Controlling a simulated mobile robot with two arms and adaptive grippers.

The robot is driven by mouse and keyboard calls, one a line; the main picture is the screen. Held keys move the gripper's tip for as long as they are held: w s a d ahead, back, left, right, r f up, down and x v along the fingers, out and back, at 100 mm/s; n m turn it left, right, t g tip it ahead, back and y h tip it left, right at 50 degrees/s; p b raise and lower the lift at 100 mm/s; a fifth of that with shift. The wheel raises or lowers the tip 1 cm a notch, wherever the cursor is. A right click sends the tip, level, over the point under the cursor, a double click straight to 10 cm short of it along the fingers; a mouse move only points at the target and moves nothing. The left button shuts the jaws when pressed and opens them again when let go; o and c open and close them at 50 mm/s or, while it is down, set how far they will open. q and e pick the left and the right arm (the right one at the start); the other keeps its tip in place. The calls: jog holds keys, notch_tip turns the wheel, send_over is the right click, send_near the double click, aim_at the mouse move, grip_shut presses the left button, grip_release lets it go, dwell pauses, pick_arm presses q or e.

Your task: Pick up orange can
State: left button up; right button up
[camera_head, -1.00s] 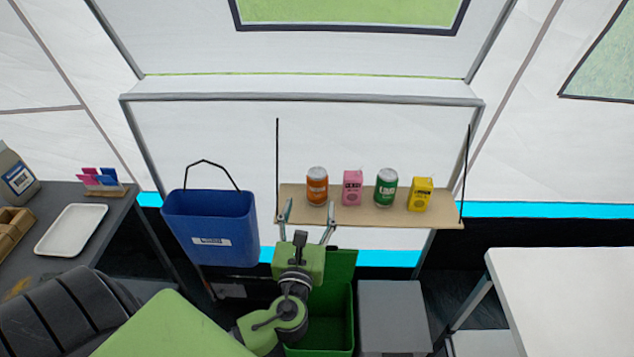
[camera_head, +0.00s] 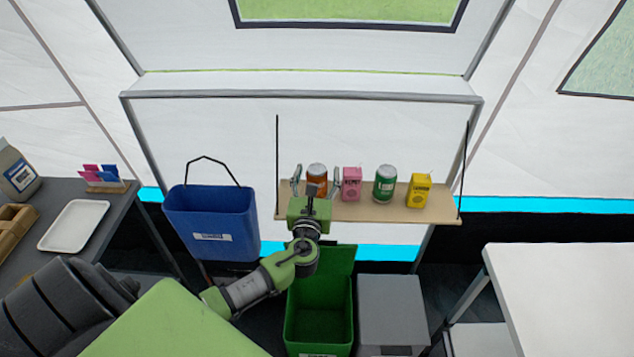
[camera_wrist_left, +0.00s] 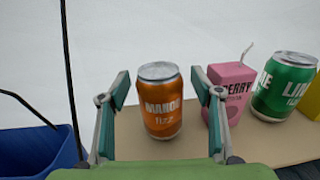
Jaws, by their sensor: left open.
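The orange can (camera_head: 317,172), labelled mango fizz, stands upright at the left of a hanging wooden shelf (camera_head: 393,214). It also shows in the left wrist view (camera_wrist_left: 161,102), between and beyond the fingertips. My left gripper (camera_head: 316,180) is open, with one finger on each side of the can in the head view, which partly hides the can's lower part. In the wrist view, gaps show between the can and both fingers (camera_wrist_left: 161,90). My right gripper is not in view.
A pink carton (camera_head: 352,182) stands close beside the right finger. A green can (camera_head: 385,184) and a yellow carton (camera_head: 419,190) stand farther right. A blue bin (camera_head: 210,222) hangs left of the shelf. An open green bin (camera_head: 335,270) is below.

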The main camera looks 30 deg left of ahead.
pick_arm(q)
jog(key=c, duration=0.9)
jog(key=shift+r, duration=0.15)
